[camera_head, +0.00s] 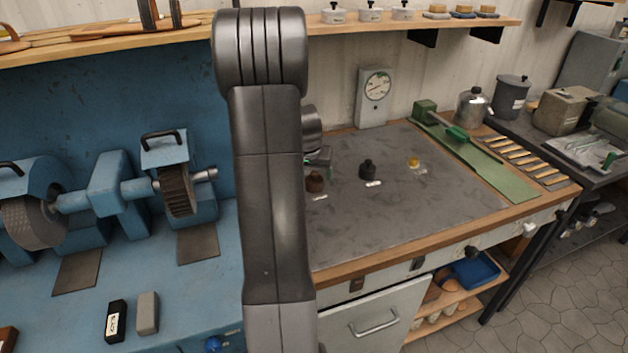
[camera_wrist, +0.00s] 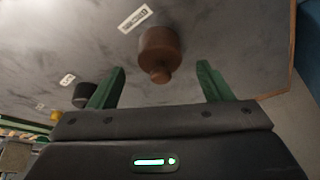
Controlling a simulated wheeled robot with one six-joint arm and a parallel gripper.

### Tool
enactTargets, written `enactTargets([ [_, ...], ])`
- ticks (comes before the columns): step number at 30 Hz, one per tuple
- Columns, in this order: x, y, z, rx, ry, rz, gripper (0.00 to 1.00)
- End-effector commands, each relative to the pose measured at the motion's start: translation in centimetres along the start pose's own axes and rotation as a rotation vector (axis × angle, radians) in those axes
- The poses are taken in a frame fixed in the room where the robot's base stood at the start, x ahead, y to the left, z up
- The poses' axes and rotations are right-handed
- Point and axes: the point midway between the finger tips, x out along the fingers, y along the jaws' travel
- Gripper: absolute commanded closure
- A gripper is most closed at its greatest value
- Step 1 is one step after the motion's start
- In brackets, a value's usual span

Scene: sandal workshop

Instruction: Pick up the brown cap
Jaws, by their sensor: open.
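The brown cap (camera_head: 315,182) stands on the grey bench top, just right of my arm in the head view. In the wrist view the brown cap (camera_wrist: 160,48) has a wide round body and a small knob, and it lies between and beyond the two green fingertips. My gripper (camera_wrist: 162,70) is open and empty, with a finger to either side of the cap's line. I cannot tell its exact distance from the cap. In the head view my arm hides most of my gripper. A black cap (camera_head: 367,169) stands to the right; it also shows in the wrist view (camera_wrist: 84,95).
A small yellow item (camera_head: 413,162) sits farther right on the bench top (camera_head: 430,205). White labels lie by the caps, one label (camera_wrist: 135,18) close to the brown cap. A blue grinder (camera_head: 120,185) stands left.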

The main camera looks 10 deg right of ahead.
Motion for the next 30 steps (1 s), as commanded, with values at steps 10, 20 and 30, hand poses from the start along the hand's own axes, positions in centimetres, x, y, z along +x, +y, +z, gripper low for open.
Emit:
enactTargets([
  [10,3.9,-0.1,0.1,-0.001,-0.003,0.0,0.27],
  [20,4.1,-0.1,0.1,-0.001,-0.001,-0.002,0.37],
  [30,4.1,-0.1,0.1,0.0,-0.001,-0.002,0.74],
])
